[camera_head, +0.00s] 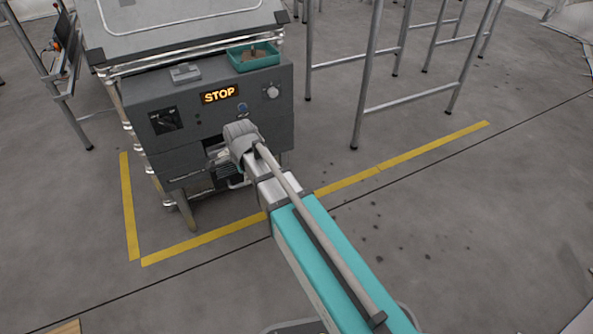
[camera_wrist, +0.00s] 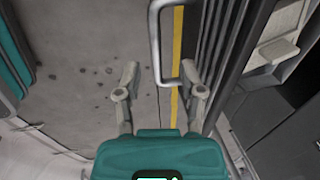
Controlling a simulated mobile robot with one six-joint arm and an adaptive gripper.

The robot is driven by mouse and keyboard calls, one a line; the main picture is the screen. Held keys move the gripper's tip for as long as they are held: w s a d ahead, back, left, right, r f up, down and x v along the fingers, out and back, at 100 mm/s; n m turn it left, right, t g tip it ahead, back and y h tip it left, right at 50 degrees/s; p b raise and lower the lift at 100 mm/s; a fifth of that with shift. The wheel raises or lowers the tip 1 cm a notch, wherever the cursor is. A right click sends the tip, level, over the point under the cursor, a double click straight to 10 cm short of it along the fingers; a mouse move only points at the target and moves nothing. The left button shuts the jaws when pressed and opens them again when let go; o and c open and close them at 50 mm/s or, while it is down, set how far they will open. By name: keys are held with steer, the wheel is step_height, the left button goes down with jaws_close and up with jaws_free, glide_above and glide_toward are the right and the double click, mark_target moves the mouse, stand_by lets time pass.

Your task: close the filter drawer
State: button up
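The dark grey machine (camera_head: 215,105) stands at the upper left in the head view, with a lit STOP display on its front. The filter drawer sits low on that front, mostly hidden by my arm; its metal handle (camera_head: 237,183) shows just below my wrist. In the wrist view the handle (camera_wrist: 154,40) is a bent metal bar beside the drawer's dark ribbed front (camera_wrist: 214,45). My gripper (camera_wrist: 162,92) is open, its fingers spread, with the handle's near end between them in the picture. I cannot tell whether it touches, or how far out the drawer stands.
A teal tray (camera_head: 254,57) and a small grey box (camera_head: 185,74) are on the machine's top ledge. Metal frames (camera_head: 375,80) stand to the right. A yellow floor line (camera_head: 400,160) runs around the machine.

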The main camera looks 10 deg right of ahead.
steer(key=shift+s+r+p, duration=0.95)
steer(key=shift+r+p, duration=4.25)
steer(key=shift+r, duration=0.35)
steer(key=s+d+f+n+b, duration=0.2)
steer(key=s+d+f+n, duration=0.1)
steer(key=d+n, duration=0.2)
steer(key=s+d+f+n+g+b, duration=0.1)
steer(key=s+d+f+n+b, duration=0.1)
steer(key=d+n, duration=0.3)
steer(key=s+d+b, duration=0.1)
steer(key=d, duration=0.3)
steer(key=shift+s+d+f+h, duration=0.3)
steer(key=shift+d+f, duration=0.1)
steer(key=shift+d, duration=0.1)
steer(key=c, duration=0.4)
steer(key=shift+s+d, duration=0.2)
steer(key=shift+c, duration=1.2)
steer(key=shift+s+d+n, duration=0.2)
steer(key=shift+d+n, duration=0.1)
steer(key=shift+n, duration=0.2)
jaws_close()
steer(key=s+d+n, duration=0.1)
steer(key=d, duration=0.1)
steer(key=s+d+n+g, duration=0.1)
steer(key=s+d+n, duration=0.1)
steer(key=shift+n, duration=0.3)
